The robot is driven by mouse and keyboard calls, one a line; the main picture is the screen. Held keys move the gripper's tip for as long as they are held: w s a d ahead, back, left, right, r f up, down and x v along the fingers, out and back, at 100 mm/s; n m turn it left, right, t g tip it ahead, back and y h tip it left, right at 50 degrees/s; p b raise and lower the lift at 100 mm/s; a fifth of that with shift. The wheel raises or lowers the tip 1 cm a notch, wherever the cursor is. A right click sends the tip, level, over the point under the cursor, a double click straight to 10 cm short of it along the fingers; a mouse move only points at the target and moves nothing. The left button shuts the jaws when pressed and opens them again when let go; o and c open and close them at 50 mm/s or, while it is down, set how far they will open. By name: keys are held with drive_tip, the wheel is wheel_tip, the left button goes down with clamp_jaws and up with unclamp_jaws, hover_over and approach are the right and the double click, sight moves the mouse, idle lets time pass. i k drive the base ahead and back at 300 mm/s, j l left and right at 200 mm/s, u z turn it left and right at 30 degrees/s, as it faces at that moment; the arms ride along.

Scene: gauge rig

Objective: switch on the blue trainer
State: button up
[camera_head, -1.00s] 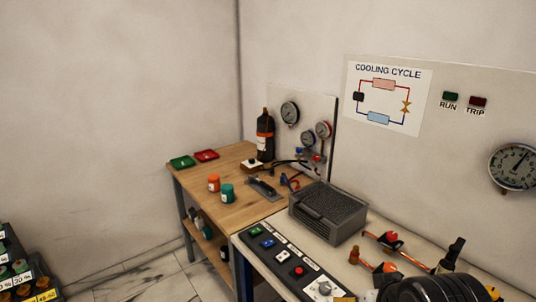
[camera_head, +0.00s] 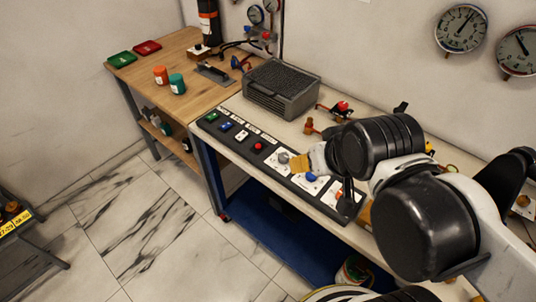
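The trainer bench with a blue lower frame (camera_head: 262,222) stands in the middle, its pale top (camera_head: 345,130) carrying a dark control panel (camera_head: 222,134) along the front edge. From the left, the panel has a green button (camera_head: 211,117), a blue button (camera_head: 225,127), a white switch (camera_head: 241,136) and a red button (camera_head: 258,146). Further right are a grey knob (camera_head: 283,157), a blue knob (camera_head: 311,177) and a partly hidden red control (camera_head: 338,194). My gripper (camera_head: 335,182) is over the panel's right part. Its fingers are partly hidden; I cannot tell whether it touches anything.
A dark ribbed unit (camera_head: 282,88) stands behind the panel, with orange pipe fittings and a red-capped valve (camera_head: 341,107) to its right. A wooden table (camera_head: 200,98) with two jars adjoins on the left.

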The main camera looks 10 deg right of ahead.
sight(227, 125)
drive_tip(key=i+j, duration=0.7)
drive_tip(key=i+j+u, duration=0.05)
